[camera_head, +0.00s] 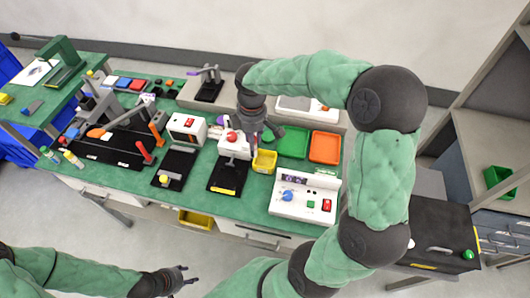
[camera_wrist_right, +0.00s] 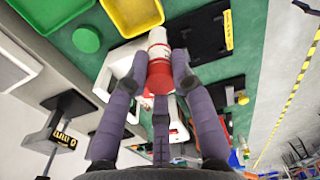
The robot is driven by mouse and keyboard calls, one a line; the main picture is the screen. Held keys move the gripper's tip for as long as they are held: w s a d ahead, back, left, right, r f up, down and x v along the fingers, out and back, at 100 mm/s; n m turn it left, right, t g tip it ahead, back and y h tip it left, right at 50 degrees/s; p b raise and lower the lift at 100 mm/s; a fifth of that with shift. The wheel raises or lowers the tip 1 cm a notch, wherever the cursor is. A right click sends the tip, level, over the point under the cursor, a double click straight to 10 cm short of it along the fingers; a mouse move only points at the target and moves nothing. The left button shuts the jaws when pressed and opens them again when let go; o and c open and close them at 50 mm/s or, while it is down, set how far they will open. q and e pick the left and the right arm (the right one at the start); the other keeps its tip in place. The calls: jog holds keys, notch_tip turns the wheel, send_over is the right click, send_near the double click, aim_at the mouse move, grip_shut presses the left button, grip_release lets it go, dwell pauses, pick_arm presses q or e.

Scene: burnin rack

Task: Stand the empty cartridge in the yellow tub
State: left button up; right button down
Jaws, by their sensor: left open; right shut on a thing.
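My right gripper (camera_wrist_right: 160,66) is shut on the cartridge (camera_wrist_right: 158,42), a cylinder with a white end and a red part between the fingers. In the head view the right gripper (camera_head: 255,128) is over the table, just behind and left of the yellow tub (camera_head: 264,167); I cannot clearly make out the cartridge there. My left gripper (camera_head: 184,276) is open and empty, in front of the table, low in the head view.
A white device with a red knob (camera_head: 233,145) stands close left of the tub. A green tray (camera_head: 292,141) and an orange tray (camera_head: 325,147) lie behind and to the right. A white control box (camera_head: 305,205) stands in front right. Black plates lie to the left.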

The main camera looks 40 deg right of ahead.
jog(key=shift+s+d+f+b, duration=0.15)
jog(key=shift+d+f+b, duration=0.45)
jog(key=shift+f, duration=0.8)
jog(key=shift+s+d+f+b, duration=0.15)
jog(key=shift+d+f+b, duration=0.15)
jog(key=shift+d+f, duration=0.8)
jog(key=shift+s+d+f+b, duration=0.15)
jog(key=shift+d+f+b, duration=0.25)
jog(key=shift+f, duration=1.3)
jog(key=shift+f, duration=0.2)
jog(key=c, duration=1.1)
grip_release()
jog(key=shift+o, duration=0.2)
jog(key=shift+r, duration=0.1)
notch_tip(320, 180, up, 12)
jog(key=p, duration=0.3)
jog(key=shift+p, duration=0.35)
jog(key=shift+d+r, duration=0.1)
